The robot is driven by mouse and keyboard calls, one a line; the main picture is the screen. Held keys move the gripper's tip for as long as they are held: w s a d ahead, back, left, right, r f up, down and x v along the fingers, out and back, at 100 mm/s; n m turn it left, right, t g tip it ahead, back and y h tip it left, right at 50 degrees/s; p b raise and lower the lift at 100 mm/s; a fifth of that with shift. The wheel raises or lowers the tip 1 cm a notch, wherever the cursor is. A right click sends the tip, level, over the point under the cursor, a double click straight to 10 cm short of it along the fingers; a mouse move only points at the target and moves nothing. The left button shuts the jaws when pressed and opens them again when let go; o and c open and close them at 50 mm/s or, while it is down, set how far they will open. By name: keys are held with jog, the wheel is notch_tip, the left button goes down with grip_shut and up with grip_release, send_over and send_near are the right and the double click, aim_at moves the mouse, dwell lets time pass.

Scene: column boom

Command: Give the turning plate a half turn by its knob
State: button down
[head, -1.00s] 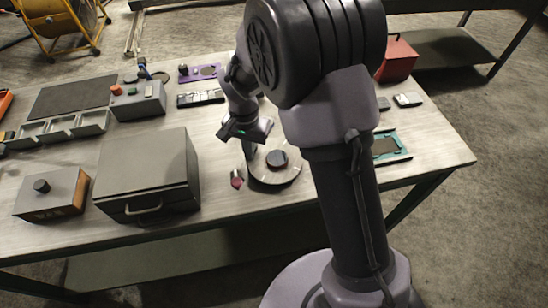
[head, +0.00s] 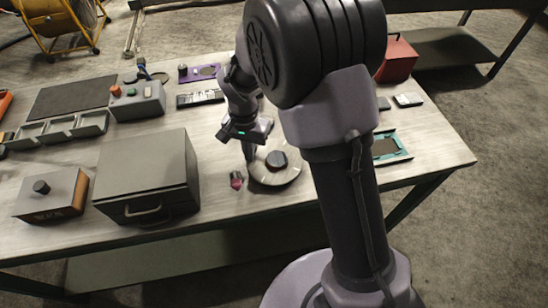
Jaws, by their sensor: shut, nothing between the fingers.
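The turning plate (head: 284,180) is a pale round disc on the table, partly hidden behind my arm. A dark, many-sided piece (head: 277,160) sits near its middle. My gripper (head: 250,155) points down at the plate's far left edge, its fingers close together and shut with nothing seen between them. I cannot make out the plate's knob; it may be hidden by the gripper or be too small to tell. Whether the fingertips touch the plate is also unclear.
A small pink-red item (head: 236,180) lies just left of the plate. A large grey box with a handle (head: 147,178) stands further left. A control box with buttons (head: 138,101) and a purple-framed piece (head: 203,73) are behind. A teal-framed tray (head: 403,153) lies right.

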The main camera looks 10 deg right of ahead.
notch_tip(320, 180, up, 9)
jog(key=p, duration=0.6)
jog(key=shift+w+f, duration=0.15)
jog(key=shift+a, duration=0.1)
jog(key=s+d+r+t+b, duration=0.25)
jog(key=s+r, duration=0.25)
jog(key=r, duration=0.5)
jog(key=s+d+r+t+y+b, duration=0.1)
jog(key=s+r, duration=0.1)
jog(key=s, duration=0.6)
jog(key=s+d+r+n+t+y+b, duration=0.1)
jog(key=s+d+r+t, duration=0.1)
jog(key=s, duration=0.6)
jog(key=shift+s+d+r+n, duration=0.25)
jog(key=shift+r+n, duration=0.05)
jog(key=shift+r, duration=0.35)
jog(key=shift+w, duration=0.1)
